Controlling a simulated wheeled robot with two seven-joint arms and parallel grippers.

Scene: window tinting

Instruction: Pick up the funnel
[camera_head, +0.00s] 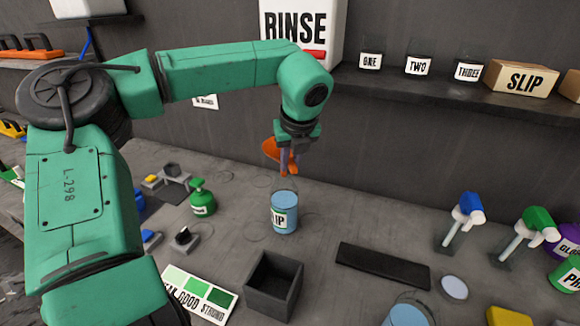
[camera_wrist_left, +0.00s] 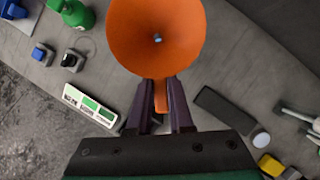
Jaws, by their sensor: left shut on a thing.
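The orange funnel (camera_head: 272,150) is held in the air by my left gripper (camera_head: 287,160), above the bench and just above and behind a blue jar with a partly visible label ending in "IP" (camera_head: 284,212). In the left wrist view the funnel (camera_wrist_left: 156,35) shows its wide mouth and small centre hole. There the purple fingers of my left gripper (camera_wrist_left: 160,110) are shut on the funnel's orange tab. The funnel hides what lies straight below it in that view. My right gripper is not in view.
A dark open box (camera_head: 273,285) and a flat black strip (camera_head: 383,265) lie nearer me. A green bottle (camera_head: 202,198) stands left. Blue and green spray heads (camera_head: 466,210) stand right. A shelf (camera_head: 420,88) holds labelled jars. The bench around the blue jar is mostly clear.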

